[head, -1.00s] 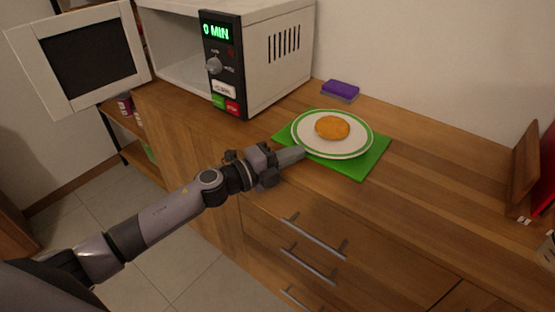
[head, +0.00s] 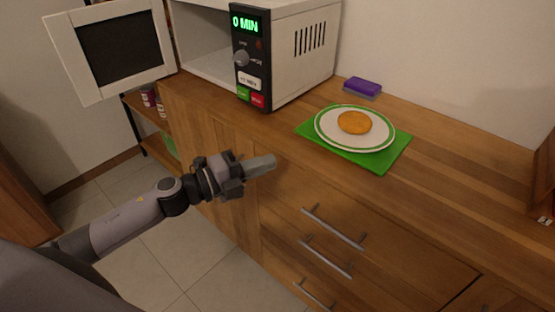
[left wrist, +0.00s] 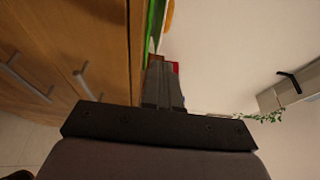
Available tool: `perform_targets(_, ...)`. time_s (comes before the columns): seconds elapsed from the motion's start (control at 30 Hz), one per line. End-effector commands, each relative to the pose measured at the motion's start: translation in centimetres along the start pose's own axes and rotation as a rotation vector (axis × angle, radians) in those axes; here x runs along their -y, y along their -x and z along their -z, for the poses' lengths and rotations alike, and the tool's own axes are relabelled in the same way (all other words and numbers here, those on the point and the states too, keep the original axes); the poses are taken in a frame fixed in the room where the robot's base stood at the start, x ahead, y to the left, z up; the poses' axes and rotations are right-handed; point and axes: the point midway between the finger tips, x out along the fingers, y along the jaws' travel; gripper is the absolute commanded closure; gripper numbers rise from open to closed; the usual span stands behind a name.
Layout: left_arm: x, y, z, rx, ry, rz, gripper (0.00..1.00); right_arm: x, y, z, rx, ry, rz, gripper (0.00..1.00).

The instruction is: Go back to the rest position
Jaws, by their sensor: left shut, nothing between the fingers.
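My left gripper (head: 262,165) is shut and empty in the head view. It is in front of the wooden counter's front edge, left of the plate and apart from it. Its closed fingers also show in the left wrist view (left wrist: 163,85). The white plate with green rings (head: 325,137) holds a round orange-brown food item (head: 354,122) and stands on a green mat (head: 376,164). My right gripper is in neither view.
The microwave (head: 285,60) stands at the back left with its door (head: 118,48) swung open; its display reads 0 MIN. A purple sponge (head: 363,86) lies by the wall. Drawer handles (head: 333,229) stick out from the counter front (head: 285,215).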

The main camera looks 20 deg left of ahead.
Motion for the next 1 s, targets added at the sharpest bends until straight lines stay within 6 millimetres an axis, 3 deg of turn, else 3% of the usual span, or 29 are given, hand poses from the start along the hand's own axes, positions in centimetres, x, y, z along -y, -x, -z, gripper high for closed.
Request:
perform_targets(0.7,0.0,0.8,0.2,0.007,0.022,0.003,1.00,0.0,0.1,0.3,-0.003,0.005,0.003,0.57)
perform_targets(0.87,-0.9,1.3,1.6,0.091,0.232,0.027,1.00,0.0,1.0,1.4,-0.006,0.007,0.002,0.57)
perform_targets(1.0,-3.1,3.2,3.5,0.257,0.584,0.039,1.00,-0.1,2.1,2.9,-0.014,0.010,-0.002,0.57)
